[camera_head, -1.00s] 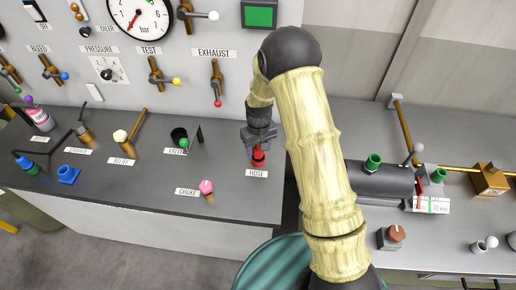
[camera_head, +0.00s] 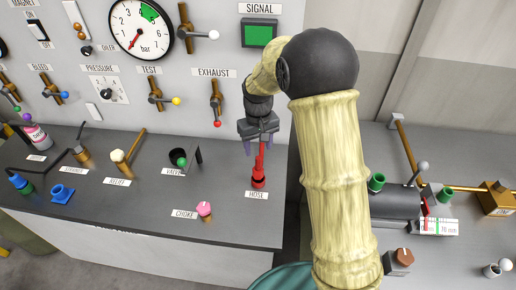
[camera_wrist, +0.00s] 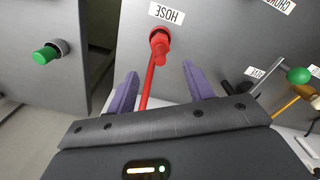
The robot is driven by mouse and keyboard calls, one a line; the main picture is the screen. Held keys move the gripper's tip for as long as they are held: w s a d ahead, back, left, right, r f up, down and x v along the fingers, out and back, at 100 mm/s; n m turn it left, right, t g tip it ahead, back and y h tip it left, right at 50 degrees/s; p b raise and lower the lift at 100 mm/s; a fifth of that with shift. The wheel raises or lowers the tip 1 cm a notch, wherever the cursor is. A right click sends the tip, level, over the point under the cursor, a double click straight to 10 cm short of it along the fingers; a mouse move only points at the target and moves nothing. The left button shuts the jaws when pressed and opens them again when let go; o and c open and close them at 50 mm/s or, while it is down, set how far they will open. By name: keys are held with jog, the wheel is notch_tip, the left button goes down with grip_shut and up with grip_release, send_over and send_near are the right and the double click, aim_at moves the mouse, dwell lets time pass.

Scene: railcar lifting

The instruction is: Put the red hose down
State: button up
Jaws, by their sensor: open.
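The red hose (camera_head: 259,178) stands upright on the grey counter (camera_head: 150,195), just behind its HOSE label (camera_head: 257,195). In the wrist view the red hose (camera_wrist: 159,55) has its thick end by the label, and its thin part runs back between the fingers. My gripper (camera_head: 261,149) is above the hose, pointing down. In the wrist view my gripper (camera_wrist: 160,84) shows two purple fingers spread apart on either side of the hose, with gaps to it. It is open and holds nothing.
The pink choke knob (camera_head: 204,208) stands left of the hose, and the valve with a green knob (camera_head: 180,160) is farther left. The panel with the exhaust lever (camera_head: 216,105) rises behind. A dark cylinder with green caps (camera_head: 395,205) is on the right-hand bench.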

dwell(0.3)
jog(key=s+d+r+m+t, duration=0.1)
jog(key=s+d+r+m, duration=0.1)
jog(key=s+d, duration=0.3)
jog(key=s+d+r+m+t, duration=0.1)
jog(key=s+d, duration=0.5)
jog(key=s, duration=0.8)
jog(key=shift+r+m+t, duration=0.3)
jog(key=shift+r+m, duration=0.05)
jog(key=shift+m, duration=0.15)
jog(key=shift+s, duration=0.1)
